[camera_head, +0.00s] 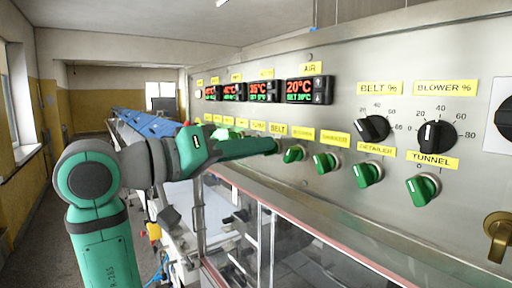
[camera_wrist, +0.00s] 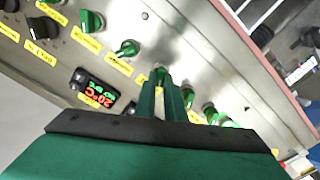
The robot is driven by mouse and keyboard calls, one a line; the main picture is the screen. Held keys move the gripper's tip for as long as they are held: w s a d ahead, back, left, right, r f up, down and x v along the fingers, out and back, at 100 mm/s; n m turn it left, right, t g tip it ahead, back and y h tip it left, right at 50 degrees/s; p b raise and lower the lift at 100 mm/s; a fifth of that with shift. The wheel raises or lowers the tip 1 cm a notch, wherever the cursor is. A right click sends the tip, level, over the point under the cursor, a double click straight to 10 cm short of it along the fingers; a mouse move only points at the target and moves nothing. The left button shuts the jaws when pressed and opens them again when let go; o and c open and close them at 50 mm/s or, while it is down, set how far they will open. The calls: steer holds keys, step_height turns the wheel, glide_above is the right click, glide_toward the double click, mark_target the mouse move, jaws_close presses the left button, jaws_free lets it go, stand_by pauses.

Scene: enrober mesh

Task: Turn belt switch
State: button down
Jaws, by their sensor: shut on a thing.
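My gripper (camera_head: 272,146) reaches across to the control panel, its fingertips just below the yellow BELT label (camera_head: 278,130). In the head view the fingers hide the belt switch. In the wrist view a green knob, the belt switch (camera_wrist: 161,72), shows at the fingertips. My gripper (camera_wrist: 164,82) is shut on it, one finger on each side. How far the switch is turned cannot be told.
Green switches stand close by to the right, the nearest (camera_head: 293,154), then another (camera_head: 326,162) and the TUNNEL switch (camera_head: 423,189). Black BELT % (camera_head: 373,128) and BLOWER % (camera_head: 437,136) dials sit above. A glass-sided cabinet (camera_head: 270,235) lies below the panel.

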steer(key=shift+a, duration=0.1)
steer(key=c, duration=1.8)
jaws_free()
steer(key=shift+c, duration=0.2)
steer(key=shift+s, duration=0.1)
steer(key=v, duration=1)
steer(key=shift+s+a, duration=0.2)
steer(key=shift+a, duration=0.1)
